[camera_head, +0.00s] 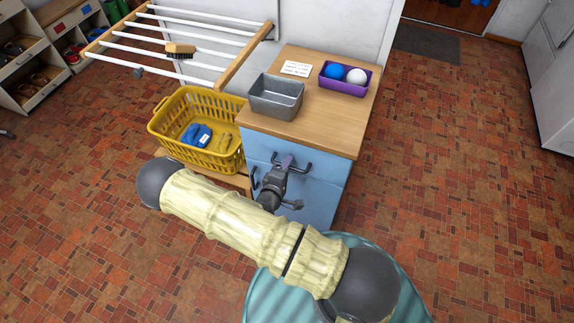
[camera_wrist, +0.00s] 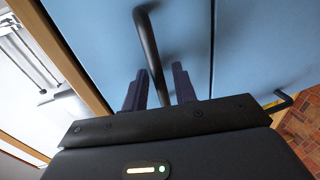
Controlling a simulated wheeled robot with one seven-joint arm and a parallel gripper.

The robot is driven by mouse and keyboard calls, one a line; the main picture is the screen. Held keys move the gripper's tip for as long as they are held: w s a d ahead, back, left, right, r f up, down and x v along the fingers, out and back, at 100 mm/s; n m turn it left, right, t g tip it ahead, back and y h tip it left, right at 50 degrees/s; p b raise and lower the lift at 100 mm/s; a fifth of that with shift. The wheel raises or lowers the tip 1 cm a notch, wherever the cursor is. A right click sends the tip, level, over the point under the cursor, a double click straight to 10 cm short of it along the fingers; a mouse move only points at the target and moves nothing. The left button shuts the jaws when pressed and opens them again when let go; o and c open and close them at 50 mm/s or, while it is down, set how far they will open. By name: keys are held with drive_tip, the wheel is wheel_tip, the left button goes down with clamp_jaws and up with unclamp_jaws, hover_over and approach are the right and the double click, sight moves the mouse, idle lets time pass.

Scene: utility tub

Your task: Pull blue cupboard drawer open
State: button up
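The blue cupboard (camera_head: 318,200) has a wooden top and dark bar handles. The blue drawer front (camera_wrist: 100,40) fills much of the wrist view and looks flush with the panel beside it. Its dark bar handle (camera_wrist: 148,45) runs down between my two fingers; it also shows in the head view (camera_head: 302,163). My gripper (camera_wrist: 158,88) is open, with one finger on each side of the handle. A gap shows between the right finger and the bar. In the head view my gripper (camera_head: 283,166) is at the cupboard's upper front, and my wrist partly hides the front.
On the cupboard top are a grey bin (camera_head: 277,96), a white card (camera_head: 296,68) and a purple tray (camera_head: 345,86) with a blue and a white ball. A yellow basket (camera_head: 165,128) and a drying rack (camera_head: 165,40) stand left. The tiled floor at right is clear.

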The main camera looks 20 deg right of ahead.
drive_tip(key=shift+w, duration=0.1)
clamp_jaws()
